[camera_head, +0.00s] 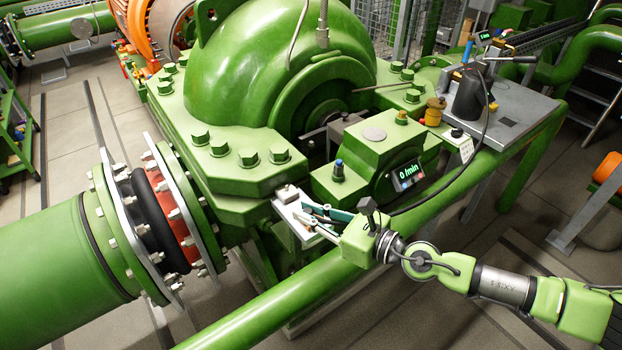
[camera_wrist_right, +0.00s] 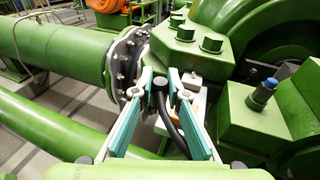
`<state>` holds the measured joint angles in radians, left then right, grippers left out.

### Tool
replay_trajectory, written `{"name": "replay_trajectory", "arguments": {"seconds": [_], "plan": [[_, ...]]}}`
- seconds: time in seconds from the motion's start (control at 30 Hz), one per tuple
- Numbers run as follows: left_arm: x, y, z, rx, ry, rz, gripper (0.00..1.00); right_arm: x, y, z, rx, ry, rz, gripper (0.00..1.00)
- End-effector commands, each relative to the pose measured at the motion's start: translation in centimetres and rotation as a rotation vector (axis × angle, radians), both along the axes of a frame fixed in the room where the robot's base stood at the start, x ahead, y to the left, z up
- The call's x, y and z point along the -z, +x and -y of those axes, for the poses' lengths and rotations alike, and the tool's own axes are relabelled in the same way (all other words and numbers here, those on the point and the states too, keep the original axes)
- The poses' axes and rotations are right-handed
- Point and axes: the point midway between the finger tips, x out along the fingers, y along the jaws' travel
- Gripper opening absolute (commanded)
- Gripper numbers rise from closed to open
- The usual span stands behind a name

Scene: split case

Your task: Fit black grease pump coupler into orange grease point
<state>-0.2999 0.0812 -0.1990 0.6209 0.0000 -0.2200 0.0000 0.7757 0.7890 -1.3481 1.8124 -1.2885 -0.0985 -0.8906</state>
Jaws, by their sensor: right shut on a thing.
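My right gripper (camera_head: 304,212) reaches in from the right over a small pale bracket beside the green bearing housing. In the right wrist view its fingers (camera_wrist_right: 160,80) are shut on the black coupler (camera_wrist_right: 159,84), which is mostly hidden between the tips. A black hose (camera_wrist_right: 171,122) runs down from it. In the head view the hose (camera_head: 458,172) leads up to the black grease pump (camera_head: 469,96) on the grey side table. A small orange fitting (camera_head: 401,117), likely the grease point, stands on the green bearing block, well apart from the gripper. My left gripper is not in view.
A blue-capped fitting (camera_head: 338,171) and a flow display (camera_head: 408,174) are on the bearing block. A larger orange-yellow part (camera_head: 434,111) stands behind it. The pale bracket (camera_head: 288,196) is close by the fingertips. A green pipe (camera_head: 330,285) runs below my arm.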

Motion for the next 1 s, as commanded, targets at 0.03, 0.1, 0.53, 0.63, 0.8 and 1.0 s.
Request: {"name": "replay_trajectory", "arguments": {"seconds": [0.03,0.1,0.53,0.63,0.8,1.0], "plan": [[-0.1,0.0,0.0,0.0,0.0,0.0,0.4,0.1,0.2,0.1,-0.003,0.0,-0.004,0.0],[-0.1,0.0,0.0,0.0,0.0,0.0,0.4,-0.1,0.3,-0.2,-0.013,0.004,-0.004,0.0],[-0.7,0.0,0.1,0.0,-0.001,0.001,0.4,-2.5,4.4,0.0,-0.141,0.004,0.001,0.0],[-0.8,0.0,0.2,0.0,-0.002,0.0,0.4,-3.3,5.5,0.3,-0.178,0.001,0.001,0.0],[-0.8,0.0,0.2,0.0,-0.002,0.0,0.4,-3.8,6.1,0.5,-0.204,0.0,0.0,0.0],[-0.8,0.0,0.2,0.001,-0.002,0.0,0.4,-3.8,6.0,0.5,-0.205,0.0,-0.001,0.0]]}}
